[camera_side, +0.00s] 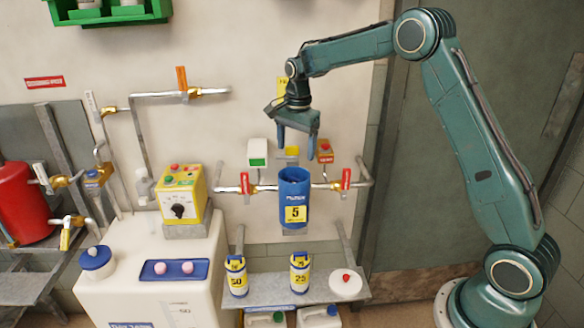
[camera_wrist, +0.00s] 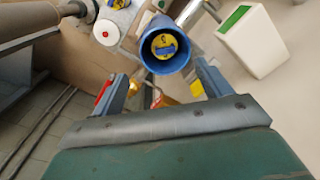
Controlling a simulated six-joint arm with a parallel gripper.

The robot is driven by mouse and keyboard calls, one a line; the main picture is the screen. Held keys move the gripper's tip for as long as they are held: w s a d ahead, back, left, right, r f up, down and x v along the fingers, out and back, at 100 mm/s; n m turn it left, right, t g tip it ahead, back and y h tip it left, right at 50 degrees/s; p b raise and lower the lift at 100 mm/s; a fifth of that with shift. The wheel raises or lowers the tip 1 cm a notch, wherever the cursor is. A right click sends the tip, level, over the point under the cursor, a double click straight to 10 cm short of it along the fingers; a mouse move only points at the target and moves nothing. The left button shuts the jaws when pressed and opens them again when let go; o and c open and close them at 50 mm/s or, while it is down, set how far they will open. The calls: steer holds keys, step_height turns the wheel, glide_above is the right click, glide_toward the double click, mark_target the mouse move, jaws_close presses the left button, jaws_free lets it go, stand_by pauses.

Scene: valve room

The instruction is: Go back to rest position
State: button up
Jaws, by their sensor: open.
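My gripper (camera_side: 298,140) is open and empty in the side view, fingers pointing down. It hangs above a blue cylinder (camera_side: 294,185) marked 5, which stands upright in front of the wall pipe. In the wrist view the two fingers of my gripper (camera_wrist: 175,90) are spread apart. The open-topped blue cylinder (camera_wrist: 165,48) lies beyond them, with a yellow disc showing inside. The fingers look clear of the cylinder.
A pipe with red-handled valves (camera_side: 346,180) runs behind the cylinder. Blue canisters marked 50 (camera_side: 236,278) and 25 (camera_side: 300,274) stand on the shelf (camera_side: 268,290) below, beside a white round lid with a red knob (camera_side: 346,283). A yellow control box (camera_side: 183,197) stands left.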

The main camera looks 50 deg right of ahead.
steer(key=s+a+r+n+t, duration=0.1)
steer(key=s+a+r+n, duration=0.25)
steer(key=s+r, duration=0.35)
steer(key=s+a+r+n+t, duration=0.1)
steer(key=s+a+r+n, duration=0.25)
steer(key=s+r, duration=0.35)
steer(key=s+a+f+n+t, duration=0.1)
steer(key=s+n, duration=0.4)
steer(key=s, duration=0.5)
steer(key=s+a+f+n+t, duration=0.2)
steer(key=s+n, duration=0.3)
steer(key=s, duration=0.6)
steer(key=shift+a, duration=0.5)
